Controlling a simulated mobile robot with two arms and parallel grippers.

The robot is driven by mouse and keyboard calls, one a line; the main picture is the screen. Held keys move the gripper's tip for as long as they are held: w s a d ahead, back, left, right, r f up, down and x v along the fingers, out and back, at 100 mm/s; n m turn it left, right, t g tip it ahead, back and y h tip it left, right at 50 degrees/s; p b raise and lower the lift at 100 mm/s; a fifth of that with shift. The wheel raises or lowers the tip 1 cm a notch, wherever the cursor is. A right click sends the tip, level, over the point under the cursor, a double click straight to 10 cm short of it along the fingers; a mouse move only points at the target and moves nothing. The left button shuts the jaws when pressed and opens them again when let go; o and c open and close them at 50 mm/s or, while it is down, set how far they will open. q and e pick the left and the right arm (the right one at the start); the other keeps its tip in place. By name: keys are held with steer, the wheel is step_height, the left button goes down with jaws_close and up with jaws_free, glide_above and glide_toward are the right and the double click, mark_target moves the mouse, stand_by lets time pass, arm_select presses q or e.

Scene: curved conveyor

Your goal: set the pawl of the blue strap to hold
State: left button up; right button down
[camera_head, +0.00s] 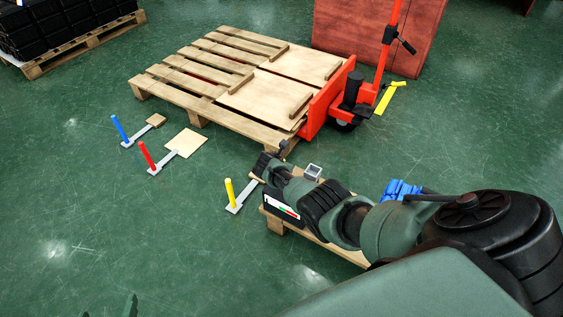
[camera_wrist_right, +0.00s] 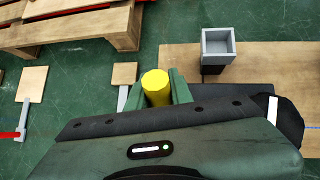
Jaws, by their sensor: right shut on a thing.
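A lever with a blue upright handle (camera_head: 120,128) stands on the floor at the left, with a small wooden plate (camera_head: 156,120) at its far end. I cannot make out a blue strap or a pawl on it. A lever with a red handle (camera_head: 147,155) and one with a yellow handle (camera_head: 229,191) stand to its right. My right gripper (camera_wrist_right: 158,88) is shut on a yellow cylinder (camera_wrist_right: 156,86). In the head view its fingers are hidden, and I cannot tell whether this is the yellow lever's handle. My left gripper (camera_head: 107,309) shows only two parted fingertips at the bottom edge.
A wooden pallet (camera_head: 165,76) stands at the back, with a red pallet truck (camera_head: 320,102) at its right end. A low wooden stand with a grey box (camera_head: 313,172) and a blue item (camera_head: 402,190) lies under my right arm. The floor at left is clear.

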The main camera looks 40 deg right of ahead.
arm_select(q)
steer(key=shift+s+a+f, duration=0.15)
steer(key=shift+s+f, duration=0.15)
steer(key=shift+s, duration=0.1)
arm_select(e)
steer(key=shift+d, duration=0.1)
steer(key=c, duration=1.3)
jaws_free()
steer(key=shift+o, duration=0.2)
arm_select(q)
steer(key=shift+g, duration=0.3)
